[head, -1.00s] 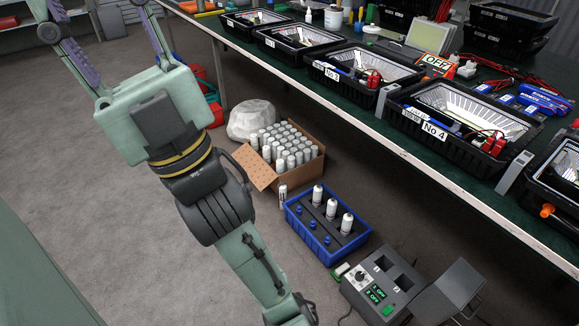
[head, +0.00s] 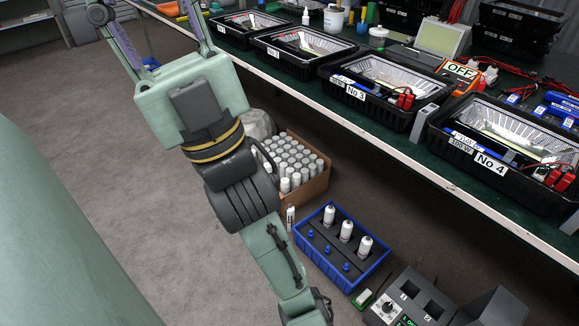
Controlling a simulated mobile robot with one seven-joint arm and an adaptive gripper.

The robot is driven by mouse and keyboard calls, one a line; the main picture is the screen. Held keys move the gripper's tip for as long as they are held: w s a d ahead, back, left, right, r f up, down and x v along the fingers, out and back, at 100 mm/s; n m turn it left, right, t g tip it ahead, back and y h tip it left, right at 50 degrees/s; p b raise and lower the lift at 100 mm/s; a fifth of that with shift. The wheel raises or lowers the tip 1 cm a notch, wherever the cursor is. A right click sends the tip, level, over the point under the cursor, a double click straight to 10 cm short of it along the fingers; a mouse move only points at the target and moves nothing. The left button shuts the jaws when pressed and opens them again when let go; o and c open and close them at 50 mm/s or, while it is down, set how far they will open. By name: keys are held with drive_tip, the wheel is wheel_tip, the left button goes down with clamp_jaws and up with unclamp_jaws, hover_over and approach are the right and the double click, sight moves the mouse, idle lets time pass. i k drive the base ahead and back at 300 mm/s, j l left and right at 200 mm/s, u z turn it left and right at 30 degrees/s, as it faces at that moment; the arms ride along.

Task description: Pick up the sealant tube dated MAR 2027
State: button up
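No date is readable, so I cannot tell which item is the tube dated MAR 2027. Three white tube-like containers (head: 347,231) stand in a blue crate (head: 330,278) on the floor. A single slim white one (head: 291,218) stands on the floor between this crate and a cardboard box (head: 318,185) full of several grey-white canisters (head: 290,160). Blue-and-white items lie at the fronts of the No 3 housing (head: 372,112) and the No 4 housing (head: 470,165). My gripper (head: 146,35) is at the upper left, fingers spread, no object visible between them; its fingertips are out of frame.
A green-topped bench (head: 400,147) with several black housings runs along the right. A grey device with slots (head: 410,300) stands on the floor at lower right. A pale lump (head: 258,124) is partly hidden behind my arm. The floor at left (head: 80,110) is clear.

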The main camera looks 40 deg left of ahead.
sight(285, 183)
drive_tip(key=j+z, duration=0.15)
drive_tip(key=j, duration=0.35)
drive_tip(key=j+z, duration=0.15)
drive_tip(key=j, duration=0.4)
drive_tip(key=j+z, duration=0.15)
drive_tip(key=j, duration=0.4)
drive_tip(key=j+z, duration=0.15)
drive_tip(key=j, duration=0.35)
drive_tip(key=j+z, duration=0.15)
drive_tip(key=j, duration=0.4)
drive_tip(key=k+j+z, duration=0.15)
drive_tip(key=j, duration=0.35)
drive_tip(key=k+j+z, duration=0.15)
drive_tip(key=j, duration=0.35)
drive_tip(key=i+j, duration=0.1)
drive_tip(key=j, duration=0.3)
drive_tip(key=i+j+z, duration=0.1)
drive_tip(key=j, duration=0.65)
drive_tip(key=i+j, duration=0.1)
drive_tip(key=i, duration=0.55)
